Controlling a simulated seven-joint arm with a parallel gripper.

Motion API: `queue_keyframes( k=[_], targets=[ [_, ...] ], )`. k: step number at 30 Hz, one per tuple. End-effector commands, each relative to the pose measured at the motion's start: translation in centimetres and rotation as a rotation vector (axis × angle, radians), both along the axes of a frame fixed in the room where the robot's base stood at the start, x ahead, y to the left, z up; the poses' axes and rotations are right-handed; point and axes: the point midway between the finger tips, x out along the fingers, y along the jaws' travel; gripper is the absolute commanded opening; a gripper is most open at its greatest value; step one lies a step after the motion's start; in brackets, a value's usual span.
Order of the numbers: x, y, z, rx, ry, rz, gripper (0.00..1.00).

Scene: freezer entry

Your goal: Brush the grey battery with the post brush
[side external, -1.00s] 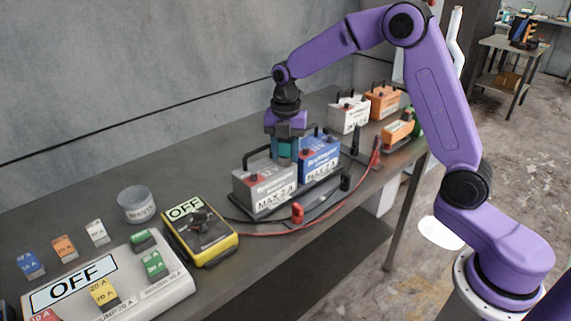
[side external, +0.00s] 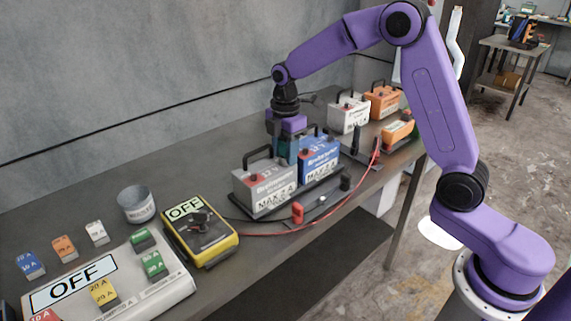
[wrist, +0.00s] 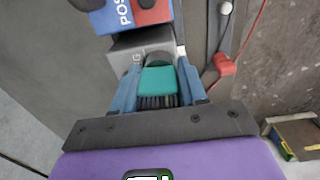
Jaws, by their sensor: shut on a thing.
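The grey battery (side external: 265,185) stands on a dark tray on the bench, with a black handle on top. My gripper (side external: 287,148) points down just behind it, beside the blue battery (side external: 319,160). In the wrist view, the two blue fingers (wrist: 157,88) are shut on the teal post brush (wrist: 157,80), with its dark bristles showing. Part of a grey battery top (wrist: 128,48) lies right beyond the brush. The fingers and batteries hide where the bristles end in the side view, so I cannot tell whether they touch a post.
A red clamp (side external: 297,212) and cables lie in front of the tray. A yellow meter (side external: 202,236) marked OFF and a grey tin (side external: 136,205) stand to the left. White (side external: 348,113) and orange (side external: 382,101) batteries stand at the back right.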

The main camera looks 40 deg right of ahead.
Motion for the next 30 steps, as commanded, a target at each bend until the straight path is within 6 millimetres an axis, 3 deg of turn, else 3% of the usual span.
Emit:
queue_keyframes(
  k=[3,4,6,23,30],
  targets=[
    [-0.3,0.2,-0.4,0.0,0.013,0.002,0.0],
    [-0.3,0.2,-0.4,0.0,0.013,0.003,0.49],
    [-0.3,0.2,-0.4,0.0,0.013,0.003,0.71],
    [0.1,0.0,0.3,0.001,-0.006,0.001,0.72],
    [0.2,0.1,3.4,0.002,-0.011,0.002,0.72]
  ],
)
